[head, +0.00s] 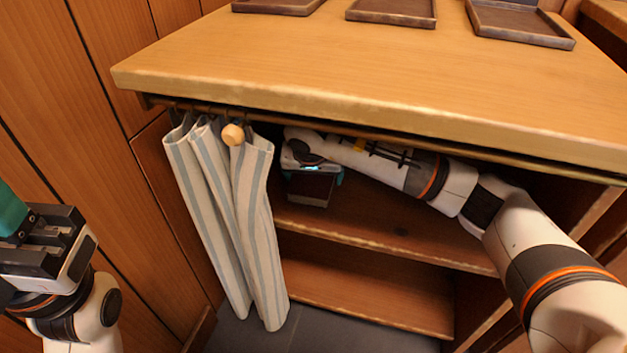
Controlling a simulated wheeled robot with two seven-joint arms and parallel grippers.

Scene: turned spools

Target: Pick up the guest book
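My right arm reaches from the right under the counter into the upper compartment of the cabinet. My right gripper (312,172) is at the upper left of that compartment, close to the curtain. Teal finger parts show on both sides of a small dark, brownish block-like thing (311,189), which may be the guest book; its cover is too small to make out. I cannot tell whether the fingers touch it or whether it rests on the shelf. My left gripper (14,222) is at the left edge, partly cut off, away from the cabinet.
A striped curtain (222,220), bunched on a rod, covers the cabinet's left side. The counter edge (370,122) lies just above my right arm. The shelf (400,232) and lower shelf (370,295) look bare. Dark trays (392,12) stand on the counter.

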